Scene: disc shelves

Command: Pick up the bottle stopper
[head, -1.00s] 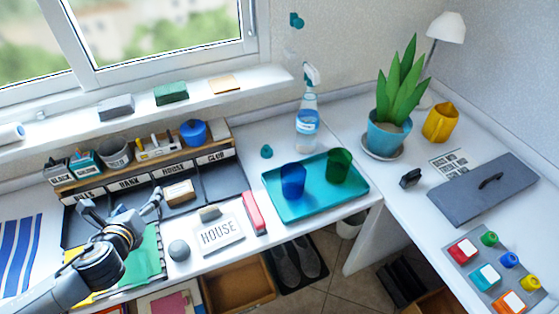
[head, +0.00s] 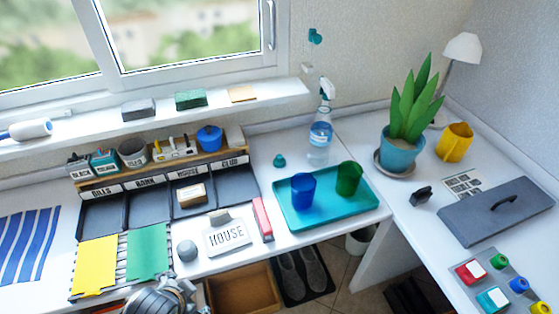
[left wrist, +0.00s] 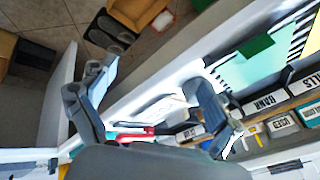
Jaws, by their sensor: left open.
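A small teal knob-shaped piece (head: 279,160), which looks like the bottle stopper, stands on the white desk behind the teal tray and left of the spray bottle (head: 320,138). My left gripper is open and empty in the left wrist view (left wrist: 155,95), its two fingers wide apart above the desk edge. In the head view only a grey part of my left arm shows at the bottom edge, well in front of the teal piece. I cannot make out the teal piece in the left wrist view. My right gripper is not in view.
The teal tray (head: 293,222) holds a blue cup (head: 303,190) and a green cup (head: 349,178). The labelled disc shelf (head: 150,205) stands left. Desk around the teal piece is clear.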

